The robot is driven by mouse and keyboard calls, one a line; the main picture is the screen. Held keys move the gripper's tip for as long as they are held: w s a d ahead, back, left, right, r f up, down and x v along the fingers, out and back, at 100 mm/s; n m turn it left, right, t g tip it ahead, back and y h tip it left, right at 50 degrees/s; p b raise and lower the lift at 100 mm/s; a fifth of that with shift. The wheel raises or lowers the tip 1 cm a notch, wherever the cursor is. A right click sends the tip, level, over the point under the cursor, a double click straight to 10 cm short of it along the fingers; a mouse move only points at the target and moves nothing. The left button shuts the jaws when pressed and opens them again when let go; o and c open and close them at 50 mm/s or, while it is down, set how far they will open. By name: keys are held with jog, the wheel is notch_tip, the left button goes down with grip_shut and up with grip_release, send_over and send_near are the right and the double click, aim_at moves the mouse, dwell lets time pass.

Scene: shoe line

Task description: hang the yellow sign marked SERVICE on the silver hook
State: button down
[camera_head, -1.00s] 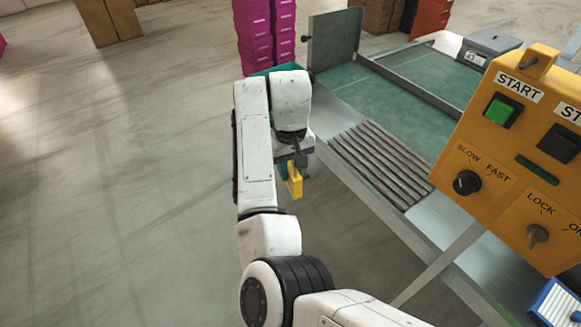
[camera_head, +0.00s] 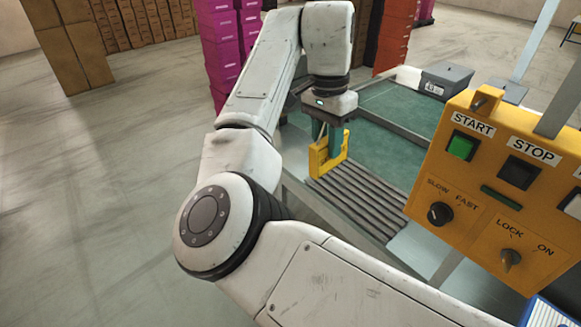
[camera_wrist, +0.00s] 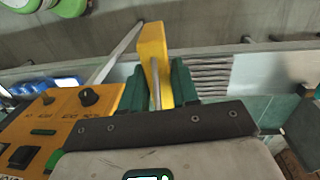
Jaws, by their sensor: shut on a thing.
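My gripper (camera_head: 333,136) is shut on the yellow sign (camera_head: 319,161) and holds it in the air near the roller section. In the wrist view the sign (camera_wrist: 152,48) stands out between the green fingers of my gripper (camera_wrist: 157,84), seen nearly edge-on. Its lettering is not readable. The yellow control box (camera_head: 470,215), at right in the head view, has a tab with a small grey peg (camera_head: 479,103) on its top edge. I cannot tell whether this peg is the silver hook. The sign is well apart from it.
The conveyor has dark rollers (camera_head: 355,195) and a green belt (camera_head: 398,110). A grey bin (camera_head: 446,80) stands behind it. Magenta crates (camera_head: 222,45) stand behind my arm. A metal post (camera_head: 563,100) rises behind the control box. The floor at left is clear.

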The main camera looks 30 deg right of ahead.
jog(key=s+d+r+m+y+p, duration=0.1)
jog(key=s+r+m, duration=0.4)
jog(key=s+m, duration=0.4)
jog(key=s+d+r+m+y, duration=0.1)
jog(key=s+d+r+m, duration=0.1)
jog(key=s+r+m, duration=0.3)
jog(key=s+m, duration=0.4)
jog(key=s, duration=0.1)
jog(key=shift+m+t+p, duration=0.3)
jog(key=shift+p, duration=0.05)
jog(key=shift+d, duration=0.25)
